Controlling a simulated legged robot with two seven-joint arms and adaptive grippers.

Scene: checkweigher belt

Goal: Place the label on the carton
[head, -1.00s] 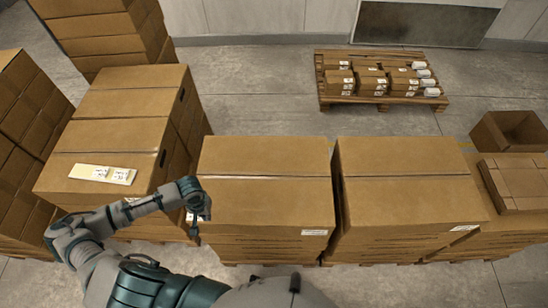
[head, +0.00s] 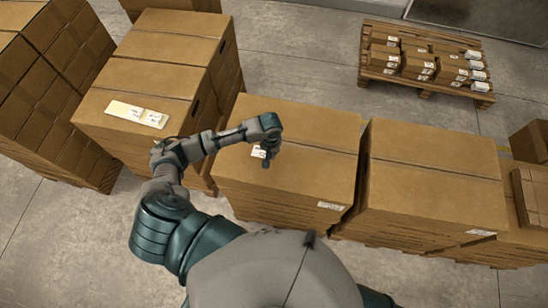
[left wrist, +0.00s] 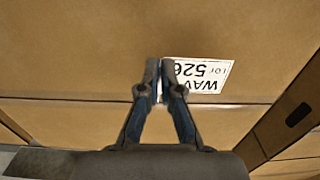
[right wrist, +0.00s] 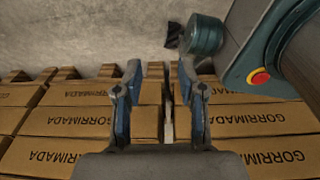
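My left gripper (head: 266,160) hangs over the near left part of the middle carton (head: 312,127). In the left wrist view its fingertips (left wrist: 160,70) are closed on the edge of a white label (left wrist: 203,73) with black print, upside down there. The label (head: 258,152) shows small beside the fingers in the head view. I cannot tell whether it touches the carton top. My right gripper (right wrist: 160,80) is open and empty in the right wrist view, facing stacked cartons marked GORRIMADA (right wrist: 78,118). It does not show in the head view.
A label sheet (head: 138,113) lies on the left carton stack (head: 160,80). Another carton stack (head: 435,190) stands close on the right, with an open box (head: 530,142) beyond. A pallet of small boxes (head: 425,85) stands at the back, with bare floor before it.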

